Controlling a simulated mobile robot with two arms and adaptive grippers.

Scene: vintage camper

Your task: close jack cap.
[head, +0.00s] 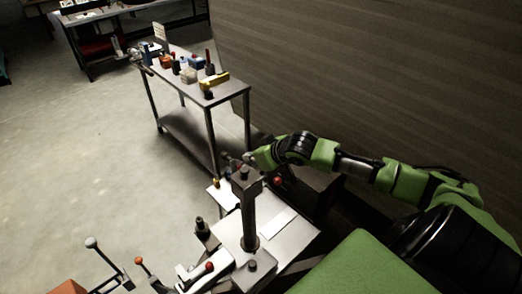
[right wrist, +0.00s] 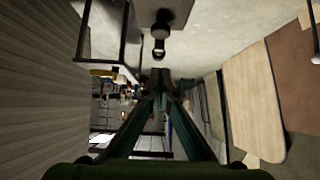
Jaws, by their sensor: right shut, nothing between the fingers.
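My right arm reaches in from the right in the head view, and its gripper (head: 236,161) is above the far end of a metal-topped stand with a dark upright post (head: 251,215). In the right wrist view the two fingers of the right gripper (right wrist: 160,76) meet at their tips, shut and empty. A dark fitting with a ring-like end (right wrist: 160,32) lies just beyond the fingertips, apart from them as far as I can tell. I cannot make out for sure which part is the jack cap or how it sits. My left gripper is not in view.
A metal workbench (head: 215,95) with several small coloured items stands behind the stand. Levers with round knobs (head: 91,243) rise at the lower left. A ribbed wall (head: 370,70) closes off the right side. Open concrete floor (head: 80,150) lies to the left.

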